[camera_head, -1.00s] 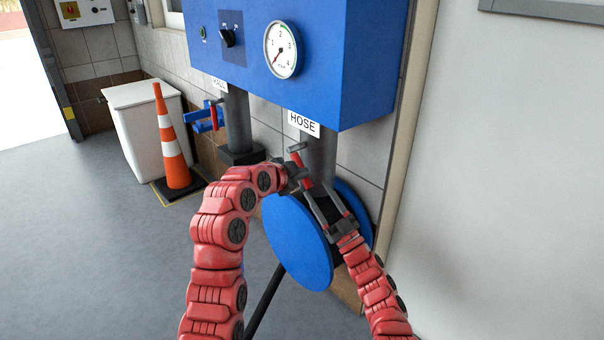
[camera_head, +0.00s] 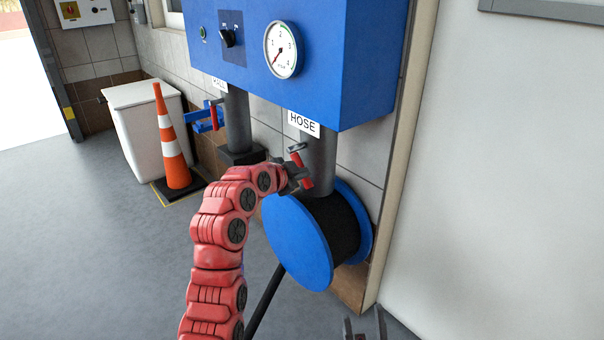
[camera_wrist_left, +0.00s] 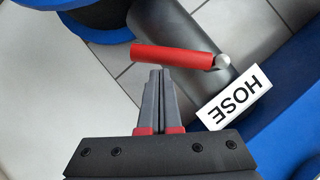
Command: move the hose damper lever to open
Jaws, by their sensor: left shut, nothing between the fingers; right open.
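The red hose damper lever (camera_head: 301,168) sits on the grey pipe (camera_head: 319,160) below the HOSE label (camera_head: 303,124). In the left wrist view the lever (camera_wrist_left: 172,55) lies across the pipe, its pale pivot at the right end. My left gripper (camera_head: 303,180) is shut and empty beside the lever. In the left wrist view its closed fingertips (camera_wrist_left: 157,72) are right beside the middle of the lever; whether they touch it I cannot tell. My right gripper (camera_head: 365,322) is open and empty at the bottom edge, away from the lever.
A blue hose reel (camera_head: 300,240) stands under the pipe. The blue cabinet (camera_head: 330,60) with a gauge hangs above. A second red lever (camera_head: 214,115) is on the pipe to the left. A traffic cone (camera_head: 172,145) and white bin (camera_head: 135,125) stand left.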

